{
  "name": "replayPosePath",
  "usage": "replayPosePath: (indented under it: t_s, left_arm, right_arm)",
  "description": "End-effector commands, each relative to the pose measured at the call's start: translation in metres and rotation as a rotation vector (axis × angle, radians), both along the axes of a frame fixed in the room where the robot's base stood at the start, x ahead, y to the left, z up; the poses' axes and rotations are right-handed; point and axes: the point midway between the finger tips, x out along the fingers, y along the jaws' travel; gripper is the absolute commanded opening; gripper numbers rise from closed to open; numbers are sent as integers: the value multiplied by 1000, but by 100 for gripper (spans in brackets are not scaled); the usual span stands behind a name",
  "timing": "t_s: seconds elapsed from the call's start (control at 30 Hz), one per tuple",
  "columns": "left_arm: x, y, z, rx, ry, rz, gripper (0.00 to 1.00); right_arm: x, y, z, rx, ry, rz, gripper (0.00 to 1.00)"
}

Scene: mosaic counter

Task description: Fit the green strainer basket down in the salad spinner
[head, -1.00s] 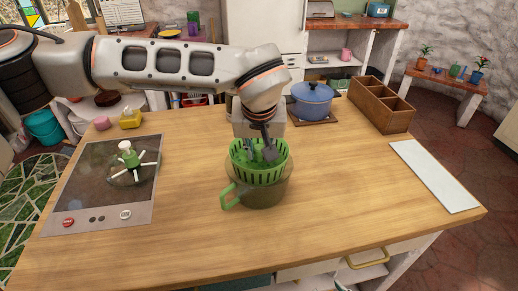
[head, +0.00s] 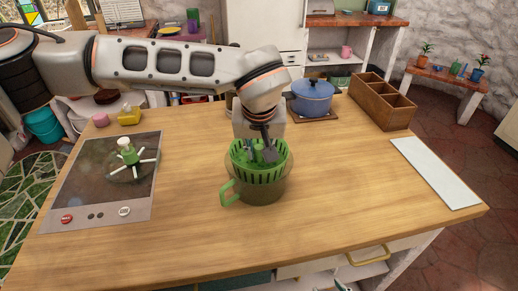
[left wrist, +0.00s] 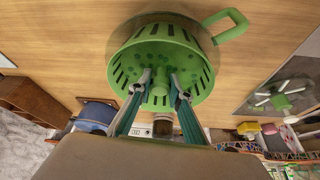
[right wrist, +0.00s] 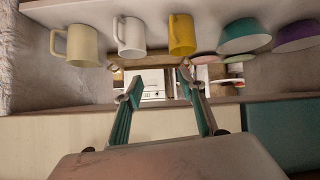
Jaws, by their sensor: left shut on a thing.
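The green strainer basket (head: 259,170) stands level at the salad spinner bowl (head: 262,193) on the counter, its lower part inside the bowl and its slotted upper wall showing above. The bowl is dark and see-through with a green handle (head: 230,194). My left gripper (head: 261,154) reaches down into the basket. In the left wrist view my left gripper (left wrist: 160,85) has its fingers closed about the basket's green centre post (left wrist: 159,92). How far the basket's underside is from the bowl's floor is hidden. My right gripper (right wrist: 158,85) is open and empty, facing shelves.
A blue pot (head: 312,97), a wooden divided box (head: 382,102) and a white board (head: 435,172) are at right. The front counter is clear.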

Motion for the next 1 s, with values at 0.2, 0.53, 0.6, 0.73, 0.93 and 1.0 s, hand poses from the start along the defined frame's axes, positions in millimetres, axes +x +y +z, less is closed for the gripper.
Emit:
replayPosePath:
  t_s: [0.2, 0.53, 0.6, 0.73, 0.93, 1.0]
  left_arm:
    - [0, 0, -3, 0, -1, 0, 0]
    - [0, 0, -8, 0, 0, -1, 0]
    - [0, 0, -9, -1, 0, -1, 0]
    - [0, 0, -11, -1, 0, -1, 0]
    - [0, 0, -13, -1, -1, -1, 0]
    - [0, 0, -14, -1, -1, -1, 0]
  right_arm:
    - [0, 0, -2, 0, 0, 0, 40]
    - [-1, 0, -5, 0, 1, 1, 40]
    - [-1, 0, -6, 0, 2, 1, 40]
    - [-1, 0, -7, 0, 2, 1, 40]
    - [-1, 0, -9, 0, 3, 0, 40]
    - [-1, 0, -10, -1, 4, 0, 40]
